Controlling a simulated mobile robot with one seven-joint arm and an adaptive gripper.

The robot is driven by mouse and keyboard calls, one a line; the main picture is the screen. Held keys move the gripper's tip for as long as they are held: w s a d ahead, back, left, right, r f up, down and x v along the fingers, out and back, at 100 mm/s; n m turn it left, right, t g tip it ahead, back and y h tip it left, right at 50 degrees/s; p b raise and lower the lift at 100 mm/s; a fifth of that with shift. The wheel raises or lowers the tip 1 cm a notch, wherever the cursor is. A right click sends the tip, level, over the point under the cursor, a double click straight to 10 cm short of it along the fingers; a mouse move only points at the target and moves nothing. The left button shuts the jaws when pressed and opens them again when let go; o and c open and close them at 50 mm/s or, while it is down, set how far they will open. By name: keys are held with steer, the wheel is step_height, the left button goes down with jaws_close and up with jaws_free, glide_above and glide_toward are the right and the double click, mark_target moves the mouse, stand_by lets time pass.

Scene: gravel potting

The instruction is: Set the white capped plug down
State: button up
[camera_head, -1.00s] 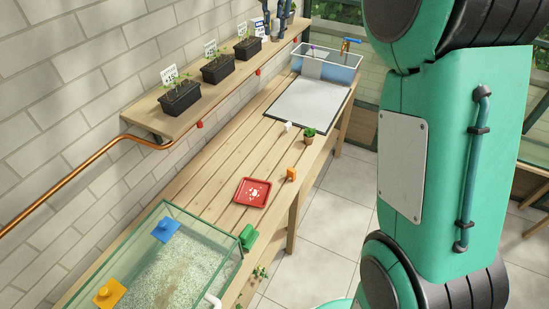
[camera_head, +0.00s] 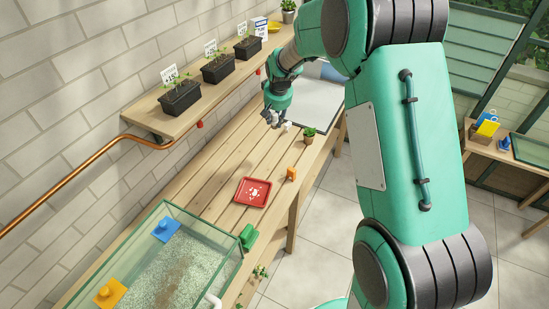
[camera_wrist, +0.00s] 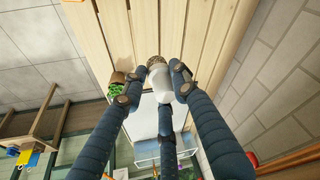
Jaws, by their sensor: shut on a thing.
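My gripper (camera_head: 275,117) is low over the wooden bench, near the front edge of the pale mat. In the wrist view my gripper (camera_wrist: 158,88) has its dark fingers closed around the white capped plug (camera_wrist: 160,77), which shows a white body and a brown speckled end. In the head view the fingers largely hide the plug, and I cannot tell whether it touches the bench.
A potted plant (camera_head: 309,135) stands close on the right, also in the wrist view (camera_wrist: 117,82). An orange item (camera_head: 291,174) and a red tray (camera_head: 252,191) lie nearer. The glass gravel tank (camera_head: 232,262) fills the near end. Bare planks lie between tray and gripper.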

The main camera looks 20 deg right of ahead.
step_height(320, 180, down, 8)
steer(key=shift+r, duration=0.25)
steer(key=shift+f+b, duration=0.7)
steer(key=shift+f, duration=2.4)
steer(key=shift+f+b, duration=0.45)
steer(key=shift+f, duration=1.45)
steer(key=shift+f, duration=0.15)
steer(key=o, duration=1)
